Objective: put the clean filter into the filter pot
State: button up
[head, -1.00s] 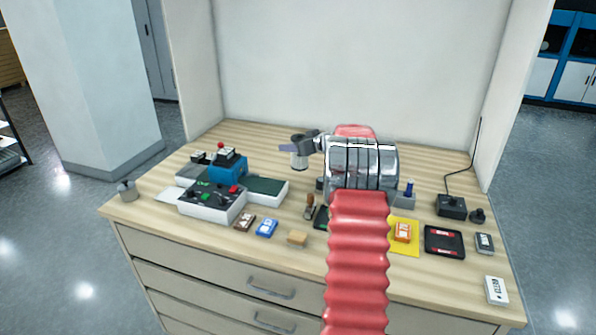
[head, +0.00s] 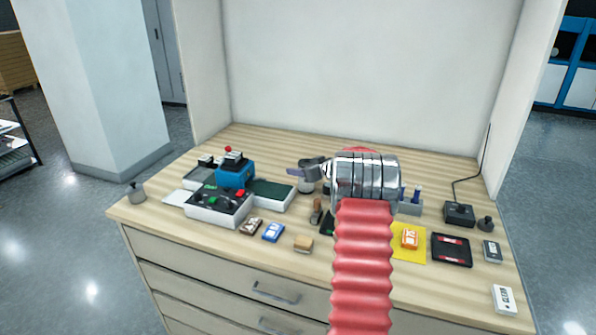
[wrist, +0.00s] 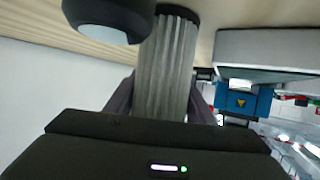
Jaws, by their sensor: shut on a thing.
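My gripper (head: 300,173) is shut on a grey pleated cylinder, the filter (wrist: 165,70), in the wrist view. Its two dark fingers (wrist: 163,95) sit on either side of it. A dark cap shows on the filter's table-side end. In the head view the filter (head: 307,187) is a small grey shape under the gripper, low over the bench. A dark rounded object with a pale face (wrist: 105,20) is beside the filter in the wrist view. I cannot tell whether it is the filter pot, nor whether the filter touches the bench.
Small boxes (head: 272,232) lie in front, and a yellow mat (head: 410,253) is at the right. My arm hides the middle of the bench.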

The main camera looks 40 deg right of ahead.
jog(key=shift+f, duration=0.1)
jog(key=o, duration=1.1)
jog(key=shift+s, duration=0.1)
jog(key=v, duration=1.2)
